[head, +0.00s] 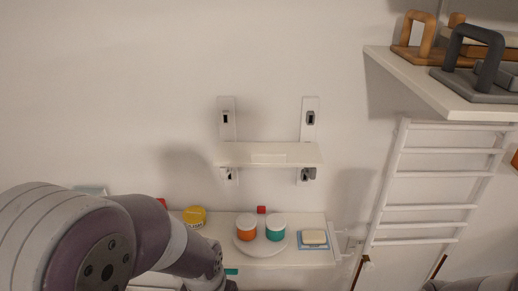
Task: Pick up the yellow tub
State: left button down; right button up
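The yellow tub (194,216) stands at the left part of a low white shelf, just beyond my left arm. It has a dark marking on its side, and my arm may hide some of its lower edge. My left arm fills the lower left and runs off the bottom edge. Its gripper is not visible. Only a small part of my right arm shows at the bottom right, and its gripper is out of view.
On the low shelf (310,258), a round white tray (261,251) holds an orange tub (247,227) and a teal tub (275,227). A small red object (261,210) sits behind them. A soap-like block (314,238) lies at right. A small empty shelf (240,153) hangs above.

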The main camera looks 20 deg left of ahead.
aim_at(193, 217)
jog(key=j+u, duration=0.2)
jog(key=u, duration=0.3)
jog(key=j+u, duration=0.15)
jog(key=u, duration=0.3)
jog(key=i+l, duration=0.05)
